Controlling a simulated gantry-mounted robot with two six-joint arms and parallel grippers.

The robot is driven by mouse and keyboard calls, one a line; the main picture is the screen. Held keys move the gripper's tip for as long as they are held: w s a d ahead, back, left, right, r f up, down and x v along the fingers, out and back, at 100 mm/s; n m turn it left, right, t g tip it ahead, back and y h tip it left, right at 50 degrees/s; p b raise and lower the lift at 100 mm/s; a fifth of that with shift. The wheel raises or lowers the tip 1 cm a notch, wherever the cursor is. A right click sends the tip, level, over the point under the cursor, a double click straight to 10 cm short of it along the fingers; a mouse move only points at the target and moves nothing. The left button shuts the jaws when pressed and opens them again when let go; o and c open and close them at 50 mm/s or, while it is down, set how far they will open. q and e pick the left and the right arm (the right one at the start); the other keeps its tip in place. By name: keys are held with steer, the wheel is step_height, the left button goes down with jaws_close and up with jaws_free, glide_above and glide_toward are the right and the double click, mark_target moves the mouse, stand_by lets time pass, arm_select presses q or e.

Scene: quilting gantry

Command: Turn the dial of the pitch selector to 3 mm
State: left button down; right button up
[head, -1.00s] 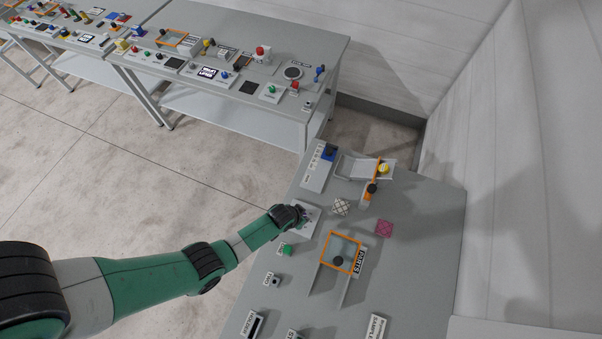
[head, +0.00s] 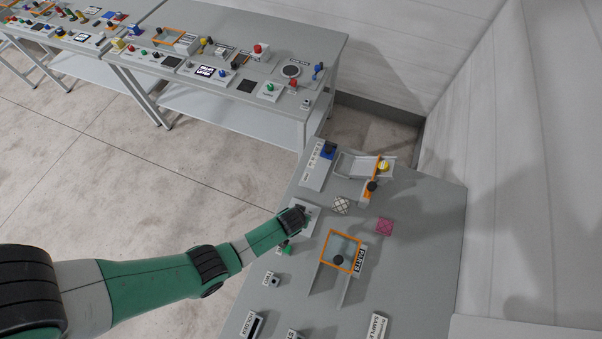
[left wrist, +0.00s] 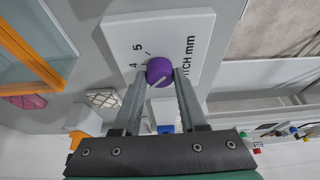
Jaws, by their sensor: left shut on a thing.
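The pitch selector is a white plate (left wrist: 190,25) marked "PITCH mm", with a round purple dial (left wrist: 160,71). My left gripper (left wrist: 160,76) has its two fingers on opposite sides of the dial and is shut on it. A pale line shows on the dial. The numbers 4 and 5 are readable beside it; other marks are hidden by the fingers, and I cannot tell the exact setting. In the head view the plate (head: 313,226) is partly covered by my left gripper (head: 303,212). My right gripper is not in view.
An orange-framed box (head: 328,248) marked "PARTS" stands to the right. A green button (head: 287,250) is close below my wrist. A patterned white square (head: 341,206) and a pink square (head: 384,227) lie beyond. A blue-topped panel (head: 318,165) is behind.

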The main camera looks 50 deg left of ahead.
arm_select(q)
steer(key=shift+c, duration=2.2)
jaws_free()
steer(key=p+v, duration=1.1)
steer(key=shift+r, duration=0.35)
steer(key=shift+s+d, duration=0.1)
